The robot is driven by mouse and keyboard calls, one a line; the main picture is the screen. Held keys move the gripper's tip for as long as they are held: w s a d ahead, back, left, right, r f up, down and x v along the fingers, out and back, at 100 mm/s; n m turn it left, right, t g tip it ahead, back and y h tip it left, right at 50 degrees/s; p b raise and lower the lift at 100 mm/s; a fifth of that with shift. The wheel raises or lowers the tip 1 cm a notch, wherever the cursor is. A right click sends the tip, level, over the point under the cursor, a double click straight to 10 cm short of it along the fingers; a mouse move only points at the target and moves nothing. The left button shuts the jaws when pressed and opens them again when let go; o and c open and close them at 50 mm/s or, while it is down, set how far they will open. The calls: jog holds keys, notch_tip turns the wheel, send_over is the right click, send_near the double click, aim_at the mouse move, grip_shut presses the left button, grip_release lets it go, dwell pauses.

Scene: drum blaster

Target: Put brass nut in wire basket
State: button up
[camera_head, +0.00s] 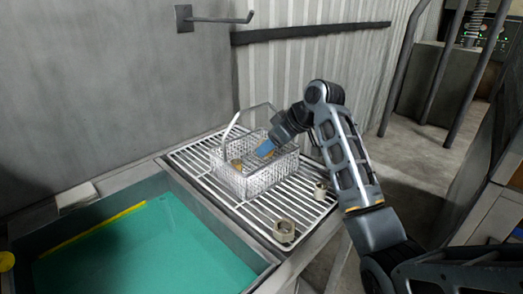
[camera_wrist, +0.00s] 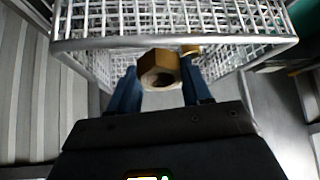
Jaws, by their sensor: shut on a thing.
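The wire basket (camera_head: 245,185) stands on a slatted metal rack, with its handle tilted up at the left. My gripper (camera_head: 264,149) reaches over the basket from the right, its blue fingers at the open top. In the wrist view, my gripper (camera_wrist: 160,88) is shut on a hexagonal brass nut (camera_wrist: 160,64), held between the blue fingers with its hole facing the camera. I cannot tell how far the nut is below the rim.
Another brass-coloured piece (camera_head: 237,162) shows within the basket. A dull metal nut (camera_head: 284,230) and a small pale metal piece (camera_head: 320,189) lie on the rack (camera_head: 222,208). A green-floored tray (camera_head: 145,250) lies at the front left. A corrugated wall stands behind.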

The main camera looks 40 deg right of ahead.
jog(key=shift+w+a+f, duration=0.1)
jog(key=shift+w+f, duration=0.05)
jog(key=shift+f, duration=0.4)
jog(key=shift+w+f, duration=0.15)
jog(key=shift+f, duration=0.35)
jog(key=shift+w+g+p, duration=0.3)
jog(key=shift+w+p, duration=0.05)
jog(key=shift+p, duration=0.1)
jog(key=g, duration=0.1)
jog(key=w+g+h+p, duration=0.1)
jog(key=g, duration=0.1)
jog(key=shift+w+a, duration=0.25)
jog(key=shift+w, duration=0.05)
jog(key=shift+s+f+p, duration=0.1)
jog(key=shift+f+p, duration=0.2)
jog(key=shift+f, duration=0.15)
jog(key=shift+f, duration=0.6)
jog(key=o, duration=1.3)
jog(key=shift+o, duration=0.2)
jog(key=v, duration=1.3)
jog(key=shift+r, duration=0.1)
